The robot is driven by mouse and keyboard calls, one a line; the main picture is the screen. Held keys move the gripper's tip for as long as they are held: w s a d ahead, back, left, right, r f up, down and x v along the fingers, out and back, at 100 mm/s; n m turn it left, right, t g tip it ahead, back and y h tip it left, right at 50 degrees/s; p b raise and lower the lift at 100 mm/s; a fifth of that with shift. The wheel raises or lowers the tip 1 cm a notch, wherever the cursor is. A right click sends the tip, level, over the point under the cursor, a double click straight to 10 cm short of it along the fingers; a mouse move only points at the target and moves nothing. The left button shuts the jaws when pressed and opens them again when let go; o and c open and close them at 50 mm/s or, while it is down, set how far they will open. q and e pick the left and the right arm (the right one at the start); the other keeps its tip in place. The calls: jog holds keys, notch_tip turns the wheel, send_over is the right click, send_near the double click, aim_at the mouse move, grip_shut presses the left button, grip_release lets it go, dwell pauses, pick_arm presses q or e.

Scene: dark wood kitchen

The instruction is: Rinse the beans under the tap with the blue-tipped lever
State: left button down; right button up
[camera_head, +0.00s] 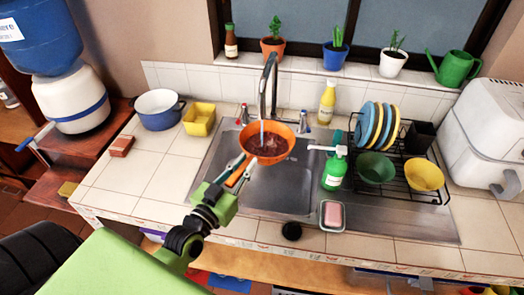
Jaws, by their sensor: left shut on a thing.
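The beans (262,149) are a dark reddish mass inside an orange bowl-shaped vessel (285,131) above the sink. My left gripper (242,173) is shut on the near left side of this vessel and holds it roughly level under the tap. The metal tap (271,72) arches over it, and a thin stream of water (262,132) falls from its spout into the vessel. The blue-tipped lever (303,121) is to the right of the tap. A red-tipped lever (243,113) is to its left. My right gripper is not in view.
A green soap pump bottle (334,170) stands right of the basin (275,190), near a soap dish (332,227) and a dish rack (437,186). A yellow bottle (327,103) stands behind. A blue-white pot (159,108) and yellow container (199,120) sit left. The front-left counter is mostly clear.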

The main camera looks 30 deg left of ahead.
pick_arm(q)
jog(key=shift+s+r, duration=0.1)
jog(key=shift+s, duration=0.05)
jog(key=shift+s+a, duration=0.2)
jog(key=shift+s, duration=0.15)
dwell(0.4)
jog(key=s+d+p, duration=0.3)
jog(key=d, duration=0.4)
jog(key=shift+s+d, duration=0.15)
dwell(0.3)
dwell(1.2)
